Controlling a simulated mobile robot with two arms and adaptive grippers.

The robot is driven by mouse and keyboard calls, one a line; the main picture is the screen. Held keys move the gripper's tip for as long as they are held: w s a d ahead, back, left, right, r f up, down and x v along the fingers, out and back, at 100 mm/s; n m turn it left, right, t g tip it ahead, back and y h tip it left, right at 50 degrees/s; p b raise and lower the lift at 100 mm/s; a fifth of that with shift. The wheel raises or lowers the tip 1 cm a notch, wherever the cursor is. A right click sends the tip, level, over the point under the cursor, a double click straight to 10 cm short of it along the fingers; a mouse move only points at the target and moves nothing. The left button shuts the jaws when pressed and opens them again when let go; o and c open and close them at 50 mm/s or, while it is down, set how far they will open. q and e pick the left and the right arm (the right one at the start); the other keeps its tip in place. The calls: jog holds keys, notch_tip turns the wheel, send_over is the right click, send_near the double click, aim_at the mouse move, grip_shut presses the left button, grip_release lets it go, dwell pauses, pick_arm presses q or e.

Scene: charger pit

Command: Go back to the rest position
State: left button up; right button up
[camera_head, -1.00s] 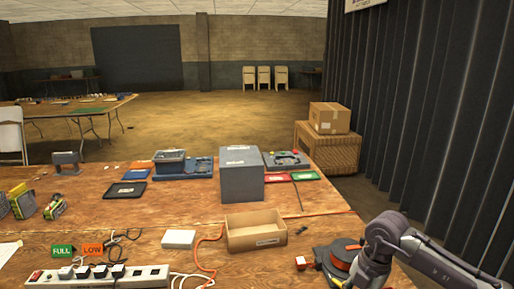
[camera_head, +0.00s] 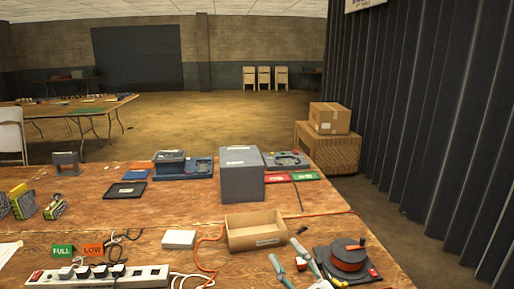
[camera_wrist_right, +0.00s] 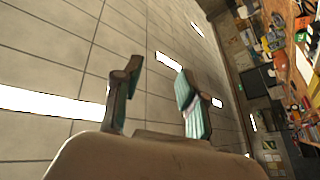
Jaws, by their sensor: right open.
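My right gripper (camera_head: 283,248) is at the bottom of the head view, in front of the open cardboard box. Its two teal-lined fingers are spread apart with nothing between them. In the right wrist view the open, empty gripper (camera_wrist_right: 158,68) shows against the ceiling, with the room turned on its side. My left gripper is in neither view.
The wooden table holds an open cardboard box (camera_head: 256,238), an orange cable reel (camera_head: 348,255), a grey box (camera_head: 241,180), a white box (camera_head: 179,239) and a power strip (camera_head: 100,275). A dark corrugated wall (camera_head: 420,120) stands at right.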

jog(key=s+d+f+m+g+h, duration=0.2)
jog(key=d+f+m+h, duration=0.3)
jog(key=d+f+h, duration=0.15)
jog(key=s+d+f+m+g+h, duration=0.2)
jog(key=s+d+f+m+h, duration=0.1)
jog(key=d+f+m+h, duration=0.4)
jog(key=s+f+g, duration=0.2)
jog(key=s+f, duration=0.1)
jog(key=s+f+g, duration=0.2)
jog(key=s+f, duration=0.1)
jog(key=s+d+f+n+g+y, duration=0.1)
jog(key=s+f+g, duration=0.1)
jog(key=s+f, duration=0.1)
jog(key=shift+s+f, duration=0.2)
jog(key=shift+f, duration=0.25)
jog(key=s+f+g+y, duration=0.1)
jog(key=s+f+g, duration=0.4)
jog(key=s, duration=0.7)
notch_tip(320, 180, down, 26)
jog(key=r+g, duration=0.1)
jog(key=s+d+f+g, duration=0.1)
jog(key=s+d+f, duration=0.1)
jog(key=s+f, duration=1.4)
jog(key=shift+s+d+f+n+g, duration=0.3)
jog(key=shift+s+d+f+n, duration=0.1)
jog(key=shift+s, duration=0.4)
